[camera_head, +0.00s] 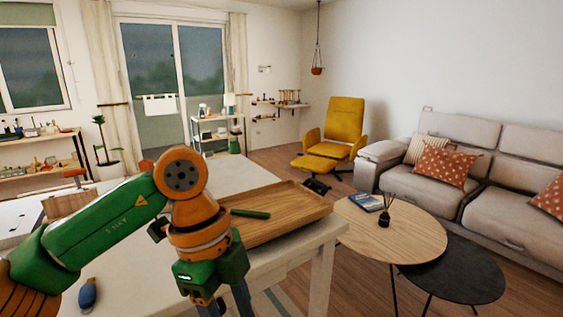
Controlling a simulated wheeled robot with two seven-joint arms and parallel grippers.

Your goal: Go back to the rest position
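My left arm, green and orange, comes in from the left over the white table. Its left gripper (228,306) points down near the bottom edge of the view, in front of the table's front part. Its two grey fingers stand apart with nothing seen between them, but their tips are cut off by the frame. My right gripper is not in view. A wooden tray (290,212) lies on the table just behind and to the right of the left gripper. A dark green stick-like thing (250,213) lies on the tray, partly behind my wrist.
A blue-handled thing (87,295) lies on the white table (140,285) below my forearm. A wooden box (68,203) stands farther left. Right of the table are a round wooden coffee table (415,235), a black one (465,275) and a grey sofa (480,150).

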